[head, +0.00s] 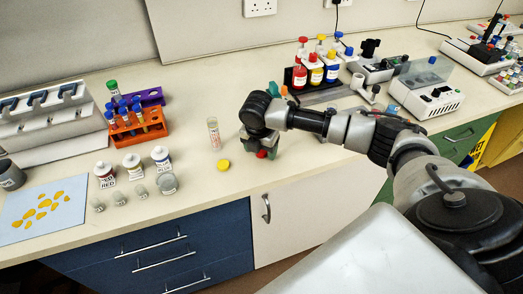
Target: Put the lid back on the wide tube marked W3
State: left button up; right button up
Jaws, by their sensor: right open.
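A clear, upright tube (213,134) stands on the bench left of my right gripper. Its top looks uncapped, and its marking is too small to read, so I cannot confirm W3. A round yellow lid (223,166) lies flat on the bench just in front of the tube, apart from it. My right gripper (262,151) is open and points down over the bench, to the right of the tube and lid. A small red thing (262,154) shows at its fingertips; I cannot tell whether it lies on the bench beneath. My left gripper is out of view.
An orange rack (137,128) of blue-capped tubes and several small bottles stand to the left. A bottle carrier (315,75) stands behind my right arm. Small green and orange items (276,90) sit behind the wrist. Bench around the lid is clear; its front edge is close.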

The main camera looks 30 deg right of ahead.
aim_at(261, 152)
jog(key=c, duration=1)
jog(key=shift+r, duration=0.1)
jog(key=shift+r, duration=0.55)
notch_tip(261, 152, up, 3)
jog(key=shift+f+b, duration=0.15)
jog(key=shift+b, duration=0.3)
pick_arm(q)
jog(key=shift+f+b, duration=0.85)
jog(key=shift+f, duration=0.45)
pick_arm(e)
jog(key=s+d+r, duration=0.6)
jog(key=d+r, duration=0.1)
jog(key=d, duration=0.3)
